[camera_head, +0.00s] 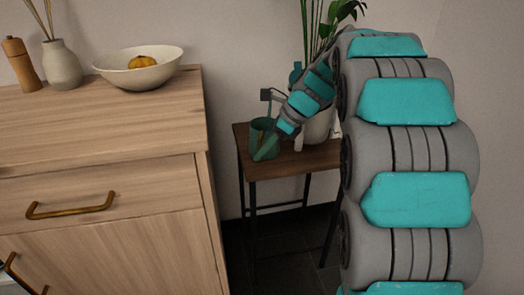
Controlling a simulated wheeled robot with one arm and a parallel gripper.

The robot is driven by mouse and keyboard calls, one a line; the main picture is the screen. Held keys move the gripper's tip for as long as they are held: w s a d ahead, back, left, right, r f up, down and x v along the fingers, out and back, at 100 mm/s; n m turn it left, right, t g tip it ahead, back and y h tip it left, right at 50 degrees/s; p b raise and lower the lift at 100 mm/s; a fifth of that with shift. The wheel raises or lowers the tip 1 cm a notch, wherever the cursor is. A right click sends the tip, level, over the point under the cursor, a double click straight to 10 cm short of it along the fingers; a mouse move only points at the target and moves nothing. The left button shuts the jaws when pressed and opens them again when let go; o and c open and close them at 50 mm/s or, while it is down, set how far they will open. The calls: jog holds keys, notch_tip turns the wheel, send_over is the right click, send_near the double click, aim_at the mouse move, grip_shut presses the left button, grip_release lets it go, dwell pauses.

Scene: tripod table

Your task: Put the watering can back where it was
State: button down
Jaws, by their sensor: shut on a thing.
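The green watering can (261,137) is at the left side of the small wooden table (318,158). It looks upright, and its base is at or just above the tabletop; I cannot tell if it touches. My gripper (280,128) reaches down to it from the upper right and is shut on it. The fingertips are small and partly hidden, so the exact hold on the can is unclear.
A potted plant (318,126) stands on the table just behind and right of my gripper, partly hidden by my arm. A wooden cabinet (120,190) stands close on the left, bearing a bowl (125,72), a vase (62,66) and a wooden mill (20,62).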

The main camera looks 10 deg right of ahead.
dwell(0.3)
jog(key=c, duration=0.9)
grip_release()
jog(key=shift+f, duration=0.15)
jog(key=v, duration=1.2)
jog(key=shift+r, duration=0.2)
jog(key=s+a+f+n+g+h, duration=0.1)
jog(key=s+f+n, duration=0.4)
jog(key=s, duration=0.6)
jog(key=s+a+f+n+g+h, duration=0.1)
jog(key=s+a+f+n+h, duration=0.1)
jog(key=s+f+n, duration=0.4)
jog(key=s+a+f+n+g+h, duration=0.1)
jog(key=s+f+n, duration=0.5)
jog(key=s+n, duration=0.6)
jog(key=shift+s+a+f+g+h, duration=0.15)
jog(key=shift+s+a+h, duration=0.25)
jog(key=shift+s, duration=0.7)
jog(key=shift+s+a+r+g+h, duration=0.15)
jog(key=shift+s+h, duration=0.3)
jog(key=shift+s, duration=0.65)
jog(key=shift+s+a+f+g+h, duration=0.1)
jog(key=shift+s+a+h, duration=0.3)
jog(key=shift+s, duration=0.65)
jog(key=shift+d, duration=0.1)
